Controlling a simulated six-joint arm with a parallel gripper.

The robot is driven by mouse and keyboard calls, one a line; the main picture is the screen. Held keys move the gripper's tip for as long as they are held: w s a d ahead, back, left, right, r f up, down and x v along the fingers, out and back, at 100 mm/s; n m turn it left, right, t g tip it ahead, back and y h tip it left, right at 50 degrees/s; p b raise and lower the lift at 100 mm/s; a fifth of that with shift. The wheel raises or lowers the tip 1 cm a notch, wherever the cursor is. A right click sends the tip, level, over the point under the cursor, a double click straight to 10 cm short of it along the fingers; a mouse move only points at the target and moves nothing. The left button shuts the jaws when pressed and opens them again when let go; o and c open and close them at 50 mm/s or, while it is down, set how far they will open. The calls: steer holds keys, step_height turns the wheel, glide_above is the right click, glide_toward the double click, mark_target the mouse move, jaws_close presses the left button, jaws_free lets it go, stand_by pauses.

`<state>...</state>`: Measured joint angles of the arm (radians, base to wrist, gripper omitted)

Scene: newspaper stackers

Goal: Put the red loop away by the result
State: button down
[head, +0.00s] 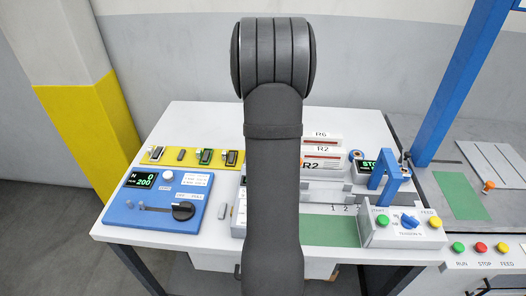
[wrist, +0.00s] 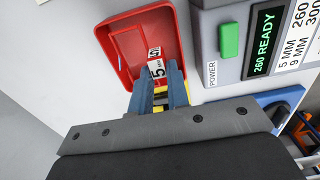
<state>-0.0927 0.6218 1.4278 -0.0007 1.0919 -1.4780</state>
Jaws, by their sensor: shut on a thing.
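In the wrist view my gripper (wrist: 162,88) points into a red open tray (wrist: 112,52) with raised walls. Its blue fingers are shut on a small piece that is mostly hidden between them, with yellow showing there. I cannot make out a red loop shape. In the head view my own arm hides the gripper and the tray.
A grey device with a green button (wrist: 229,40) and a display (wrist: 267,43) reading 260 READY stands right of the tray. In the head view, a blue panel (head: 150,213) and a yellow strip (head: 167,157) lie left, and a switch box (head: 403,233) lies right.

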steer(key=shift+w+a+f, duration=0.1)
steer(key=shift+a+f, duration=0.15)
steer(key=shift+f, duration=0.9)
steer(key=shift+w+a+f, duration=0.1)
steer(key=shift+a+f, duration=0.1)
steer(key=shift+f, duration=0.95)
steer(key=shift+f, duration=0.25)
steer(key=shift+f, duration=0.35)
steer(key=c, duration=1.4)
jaws_free()
steer(key=shift+r, duration=0.15)
step_height(320, 180, up, 13)
